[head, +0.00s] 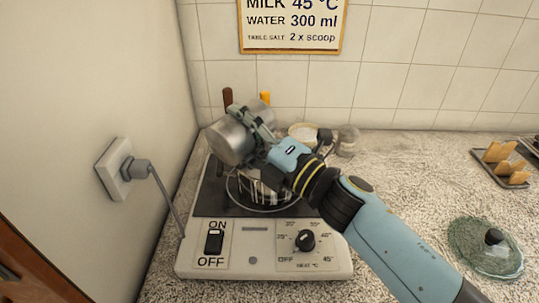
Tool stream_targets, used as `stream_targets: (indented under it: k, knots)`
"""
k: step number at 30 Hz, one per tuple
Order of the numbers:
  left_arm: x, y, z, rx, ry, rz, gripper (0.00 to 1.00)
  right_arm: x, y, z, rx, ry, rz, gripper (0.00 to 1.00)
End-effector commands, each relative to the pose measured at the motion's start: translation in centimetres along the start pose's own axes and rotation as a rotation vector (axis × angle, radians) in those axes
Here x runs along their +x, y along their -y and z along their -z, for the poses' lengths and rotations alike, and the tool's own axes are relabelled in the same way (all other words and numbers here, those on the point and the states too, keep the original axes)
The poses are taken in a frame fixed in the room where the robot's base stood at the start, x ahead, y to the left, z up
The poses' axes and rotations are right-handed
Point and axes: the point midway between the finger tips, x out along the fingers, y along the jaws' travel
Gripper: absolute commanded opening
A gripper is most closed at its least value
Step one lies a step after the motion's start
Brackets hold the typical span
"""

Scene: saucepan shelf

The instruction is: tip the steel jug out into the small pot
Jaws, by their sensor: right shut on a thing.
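The steel jug (229,143) is tilted well over on its side above the hotplate, at the left of the view. My right gripper (262,128) is shut on it, with the arm coming in from the lower right. The small pot (262,192) stands on the hotplate under the jug and gripper, and these hide much of it. I cannot tell what is in the pot or whether anything flows from the jug. My left gripper is not in view.
The hotplate (216,262) has an ON/OFF switch and a heat dial (305,240). Its cord runs to a wall socket (119,169). Jars (347,141) stand behind. A glass lid (485,248) and a tray of bread (505,165) lie right. The counter between is clear.

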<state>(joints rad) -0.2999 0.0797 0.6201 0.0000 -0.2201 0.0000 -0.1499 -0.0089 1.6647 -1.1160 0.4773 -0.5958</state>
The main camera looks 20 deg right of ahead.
Motion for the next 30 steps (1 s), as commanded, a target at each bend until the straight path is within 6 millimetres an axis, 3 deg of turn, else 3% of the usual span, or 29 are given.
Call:
stream_targets:
  k: [30]
  knots:
    - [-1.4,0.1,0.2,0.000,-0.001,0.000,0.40,0.1,-0.7,-0.4,0.109,0.018,-0.001,0.22]
